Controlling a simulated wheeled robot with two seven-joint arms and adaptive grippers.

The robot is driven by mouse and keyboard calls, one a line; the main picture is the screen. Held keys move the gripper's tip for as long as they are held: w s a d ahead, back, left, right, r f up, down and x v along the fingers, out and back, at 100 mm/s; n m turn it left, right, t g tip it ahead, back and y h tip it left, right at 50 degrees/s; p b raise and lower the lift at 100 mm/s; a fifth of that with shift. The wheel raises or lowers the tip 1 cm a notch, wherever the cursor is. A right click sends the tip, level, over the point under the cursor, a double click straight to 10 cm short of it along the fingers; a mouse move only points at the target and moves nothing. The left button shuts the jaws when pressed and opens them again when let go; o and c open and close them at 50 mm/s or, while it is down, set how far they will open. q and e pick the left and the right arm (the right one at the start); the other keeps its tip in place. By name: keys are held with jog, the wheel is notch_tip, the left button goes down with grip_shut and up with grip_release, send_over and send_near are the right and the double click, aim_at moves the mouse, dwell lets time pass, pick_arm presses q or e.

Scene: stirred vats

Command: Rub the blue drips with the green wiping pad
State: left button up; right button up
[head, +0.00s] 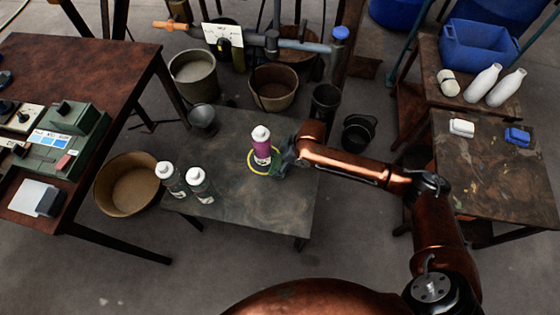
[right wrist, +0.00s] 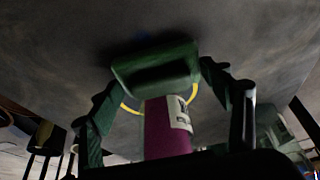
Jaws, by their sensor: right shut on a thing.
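My right gripper (head: 286,158) is low over the grey table (head: 240,215), close beside the purple bottle (head: 262,147) with a white cap. The bottle stands upright in a yellow ring (head: 250,168). In the right wrist view, my right gripper (right wrist: 160,85) is shut on the green wiping pad (right wrist: 155,68), and the purple bottle (right wrist: 165,130) and yellow ring (right wrist: 128,108) show behind it. A faint blue patch (right wrist: 145,39) shows on the tabletop just past the pad. No clear blue drips show in the head view. My left gripper is not in view.
Two white-capped bottles (head: 170,180) stand at the table's left side. A grey cup (head: 203,120) is at the back left corner. A right-hand table (head: 490,180) bears a white block (head: 461,127) and a blue block (head: 517,137). The table's front right is clear.

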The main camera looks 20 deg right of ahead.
aim_at(290, 169)
jog(key=shift+f, duration=0.4)
jog(key=shift+s+d+r+p, duration=0.25)
jog(key=shift+s+d+p, duration=0.15)
jog(key=shift+d+p, duration=0.25)
jog(key=shift+s+d+p, duration=0.6)
jog(key=shift+d+p, duration=0.15)
jog(key=shift+d, duration=0.15)
jog(key=shift+s+d+f, duration=0.1)
jog(key=shift+s+d, duration=0.05)
jog(key=shift+f+p, duration=0.15)
jog(key=shift+p, duration=0.25)
jog(key=shift+w+a, duration=0.55)
jog(key=shift+a, duration=0.3)
jog(key=shift+w+a, duration=0.55)
jog(key=shift+a, duration=0.3)
